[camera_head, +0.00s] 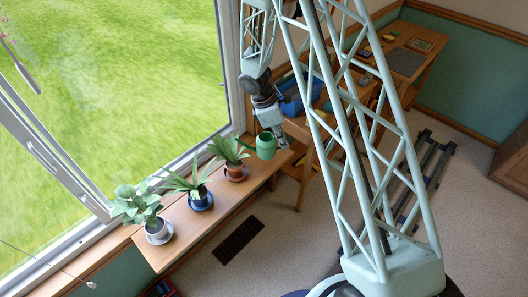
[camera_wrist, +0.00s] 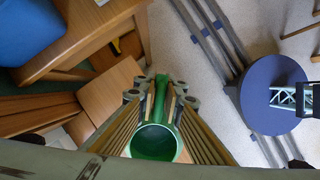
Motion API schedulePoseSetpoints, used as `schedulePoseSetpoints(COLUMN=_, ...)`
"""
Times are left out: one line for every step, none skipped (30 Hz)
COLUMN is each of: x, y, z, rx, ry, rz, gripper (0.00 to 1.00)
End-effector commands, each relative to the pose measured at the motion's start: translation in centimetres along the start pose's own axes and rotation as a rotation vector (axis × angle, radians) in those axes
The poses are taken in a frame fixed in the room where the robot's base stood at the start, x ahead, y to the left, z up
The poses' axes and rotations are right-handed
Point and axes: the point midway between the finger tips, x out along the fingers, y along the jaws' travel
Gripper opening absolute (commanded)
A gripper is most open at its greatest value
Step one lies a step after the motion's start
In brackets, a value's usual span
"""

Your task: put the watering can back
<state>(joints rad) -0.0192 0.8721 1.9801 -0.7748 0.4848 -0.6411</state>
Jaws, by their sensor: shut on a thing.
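The green watering can (camera_head: 265,146) is held near the far end of the plant shelf (camera_head: 180,228), beside the window. My gripper (camera_head: 281,137) is shut on its green handle, at the can's right side in the head view. In the wrist view my gripper (camera_wrist: 160,92) has both fingers around the handle, and the can's open round mouth (camera_wrist: 154,142) faces the camera. The can looks roughly upright. I cannot tell whether its base touches the shelf or hangs above it.
On the shelf, a fern-like plant (camera_head: 229,150) stands close left of the can. A plant in a blue pot (camera_head: 200,199) and a leafy plant (camera_head: 140,205) follow. A blue bin (camera_head: 300,95) sits on wooden furniture behind.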

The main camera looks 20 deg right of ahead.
Motion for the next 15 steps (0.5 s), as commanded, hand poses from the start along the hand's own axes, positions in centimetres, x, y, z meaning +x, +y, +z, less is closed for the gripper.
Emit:
schedulePoseSetpoints(x=0.2, y=-0.1, z=-0.4, rx=-0.039, ry=0.0, rz=0.013, gripper=0.0)
schedulePoseSetpoints(x=0.4, y=-0.1, z=-0.6, rx=-0.061, ry=0.0, rz=0.021, gripper=0.0)
schedulePoseSetpoints(x=0.5, y=-0.1, z=-0.9, rx=-0.09, ry=0.0, rz=0.03, gripper=0.0)
schedulePoseSetpoints(x=0.6, y=-0.2, z=-1.1, rx=-0.11, ry=0.0, rz=0.037, gripper=0.0)
schedulePoseSetpoints(x=0.7, y=-0.2, z=-1.3, rx=-0.131, ry=0.0, rz=0.045, gripper=0.0)
schedulePoseSetpoints(x=0.8, y=-0.2, z=-1.6, rx=-0.156, ry=0.001, rz=0.055, gripper=0.0)
schedulePoseSetpoints(x=0.9, y=-0.3, z=-1.8, rx=-0.175, ry=0.0, rz=0.061, gripper=0.0)
schedulePoseSetpoints(x=1.0, y=-0.3, z=-2.0, rx=-0.192, ry=0.0, rz=0.067, gripper=0.0)
schedulePoseSetpoints(x=1.1, y=-0.4, z=-2.3, rx=-0.216, ry=0.001, rz=0.075, gripper=0.0)
schedulePoseSetpoints(x=1.2, y=-0.4, z=-2.5, rx=-0.233, ry=0.001, rz=0.082, gripper=0.0)
schedulePoseSetpoints(x=1.2, y=-0.5, z=-2.6, rx=-0.248, ry=0.001, rz=0.087, gripper=0.0)
schedulePoseSetpoints(x=1.3, y=-0.6, z=-2.9, rx=-0.268, ry=0.001, rz=0.094, gripper=0.0)
schedulePoseSetpoints(x=1.4, y=-0.6, z=-3.0, rx=-0.284, ry=0.001, rz=0.1, gripper=0.0)
schedulePoseSetpoints(x=1.5, y=-0.7, z=-3.2, rx=-0.299, ry=0.001, rz=0.105, gripper=0.0)
schedulePoseSetpoints(x=1.6, y=-0.8, z=-3.5, rx=-0.317, ry=0.001, rz=0.112, gripper=0.0)
